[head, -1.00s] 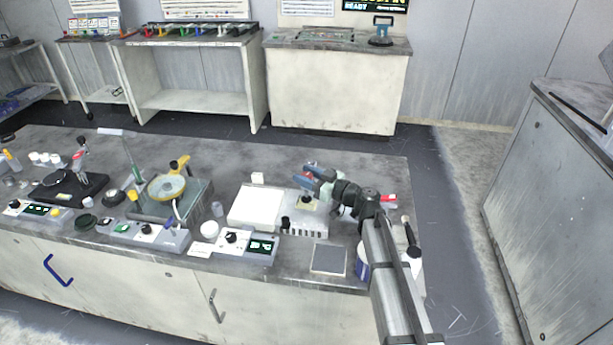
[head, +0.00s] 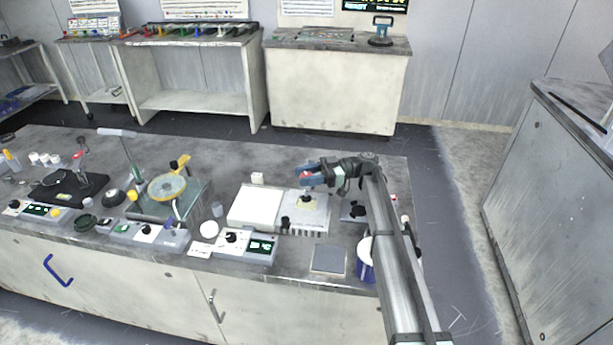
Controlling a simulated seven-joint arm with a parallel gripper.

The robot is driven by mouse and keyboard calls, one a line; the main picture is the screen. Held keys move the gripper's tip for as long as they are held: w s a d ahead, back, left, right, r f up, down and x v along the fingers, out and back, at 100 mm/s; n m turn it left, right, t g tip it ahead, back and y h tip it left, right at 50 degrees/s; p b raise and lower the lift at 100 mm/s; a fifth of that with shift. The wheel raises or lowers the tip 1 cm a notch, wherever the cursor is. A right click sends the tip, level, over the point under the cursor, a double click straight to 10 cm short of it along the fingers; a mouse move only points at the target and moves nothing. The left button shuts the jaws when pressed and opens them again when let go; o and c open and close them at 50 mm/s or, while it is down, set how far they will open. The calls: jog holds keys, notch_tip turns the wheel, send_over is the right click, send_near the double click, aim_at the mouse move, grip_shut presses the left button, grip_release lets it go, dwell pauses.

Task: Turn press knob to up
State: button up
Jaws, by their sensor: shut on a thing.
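My gripper (head: 309,178) is at the right part of the bench, its blue fingers pointing left over a white finned unit (head: 318,228). The fingers are closed around a small red-topped part, which appears to be the press knob (head: 307,174). The fingers hide most of it, so its pointing direction cannot be read. A dark stem (head: 306,197) stands directly below the fingers on a pale yellowish plate on top of the unit.
A white flat-topped box (head: 255,206) stands just left of the unit. A control box with a black dial (head: 231,237) and a green display is in front. A grey pad (head: 329,259) and a blue-and-white container (head: 365,259) lie near the front edge.

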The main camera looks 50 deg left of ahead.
aim_at(306, 175)
jog(key=shift+a+n+g+h, duration=0.1)
jog(key=shift+n+g+h, duration=0.2)
jog(key=shift+n+h, duration=0.6)
jog(key=shift+h, duration=0.5)
jog(key=o, duration=1)
jog(key=shift+c, duration=0.2)
notch_tip(306, 175, up, 10)
